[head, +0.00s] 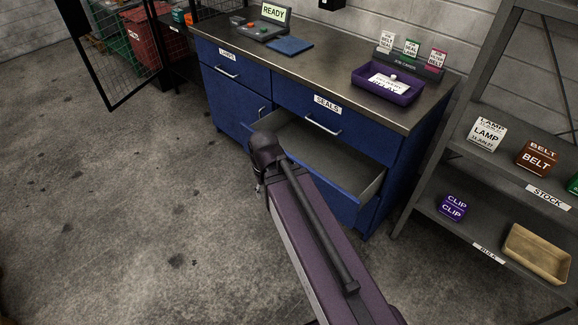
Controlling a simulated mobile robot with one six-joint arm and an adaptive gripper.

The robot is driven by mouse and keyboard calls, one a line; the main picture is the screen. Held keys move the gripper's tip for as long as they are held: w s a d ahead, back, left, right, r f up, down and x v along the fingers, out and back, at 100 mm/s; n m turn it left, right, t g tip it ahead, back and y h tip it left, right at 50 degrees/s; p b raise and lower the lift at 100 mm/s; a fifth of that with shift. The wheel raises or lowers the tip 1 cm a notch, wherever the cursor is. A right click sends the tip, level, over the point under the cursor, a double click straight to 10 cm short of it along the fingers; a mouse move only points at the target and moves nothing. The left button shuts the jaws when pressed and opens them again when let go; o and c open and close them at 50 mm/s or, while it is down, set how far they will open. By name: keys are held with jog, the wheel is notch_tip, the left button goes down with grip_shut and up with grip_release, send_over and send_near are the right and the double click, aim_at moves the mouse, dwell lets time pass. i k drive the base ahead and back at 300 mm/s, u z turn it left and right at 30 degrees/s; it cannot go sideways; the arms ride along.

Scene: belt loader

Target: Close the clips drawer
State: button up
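A drawer stands pulled out below the seals drawer (335,118) in the blue workbench cabinet. Its grey inside (325,150) looks empty where I can see it. Its blue front (345,203) faces me, and my arm crosses in front of it. No label shows on the visible part of this front, so I cannot read whether it is the clips drawer. My arm reaches up from the bottom of the head view to a dark joint by the open drawer's left end.
The lamps drawer (228,72) and the seals drawer are shut. The worktop (333,62) holds a purple tray (387,98), a blue mat and a "READY" device. A stock shelf (420,217) stands close on the right. The floor left of the cabinet is clear.

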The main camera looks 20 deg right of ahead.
aim_at(347, 178)
jog(key=z, duration=0.45)
jog(key=i, duration=1)
jog(key=u, duration=0.1)
